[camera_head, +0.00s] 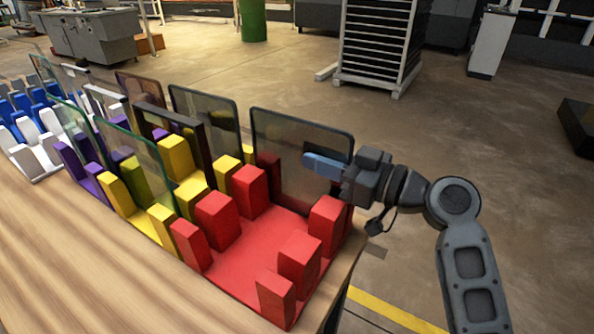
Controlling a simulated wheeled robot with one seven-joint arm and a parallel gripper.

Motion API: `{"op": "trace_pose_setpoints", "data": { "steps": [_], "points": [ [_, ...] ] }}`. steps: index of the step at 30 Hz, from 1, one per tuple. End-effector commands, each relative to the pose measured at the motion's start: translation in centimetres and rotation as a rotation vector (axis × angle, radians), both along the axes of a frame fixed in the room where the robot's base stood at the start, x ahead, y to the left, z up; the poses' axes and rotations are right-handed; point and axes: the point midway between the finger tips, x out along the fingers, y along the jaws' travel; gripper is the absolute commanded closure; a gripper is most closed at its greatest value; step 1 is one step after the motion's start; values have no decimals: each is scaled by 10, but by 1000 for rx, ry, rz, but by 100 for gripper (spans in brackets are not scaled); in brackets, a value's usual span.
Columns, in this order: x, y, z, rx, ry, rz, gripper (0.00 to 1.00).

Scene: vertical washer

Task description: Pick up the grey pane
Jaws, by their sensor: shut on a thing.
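A grey see-through pane (285,140) with a dark rim and rounded corners stands upright at the far side of the red rack (245,262). Its lower edge is partly hidden by the red blocks, so I cannot tell whether it touches the rack. My gripper (322,166) reaches in from the right and is shut on the pane near its right edge. The blue fingers show against the pane.
A similar grey pane (205,115) stands just left of it. A clear greenish pane (135,160) and a dark frame (178,130) stand among yellow and purple blocks. The wooden table (90,270) ends at the right; open floor lies beyond.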

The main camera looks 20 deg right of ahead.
Motion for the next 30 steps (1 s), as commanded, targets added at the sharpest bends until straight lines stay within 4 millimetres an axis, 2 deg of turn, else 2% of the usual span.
{"op": "trace_pose_setpoints", "data": {
  "steps": [25,30],
  "points": [
    [0,0,2,0,-4,-1,100],
    [0,0,12,-1,-8,0,100]
  ]
}}
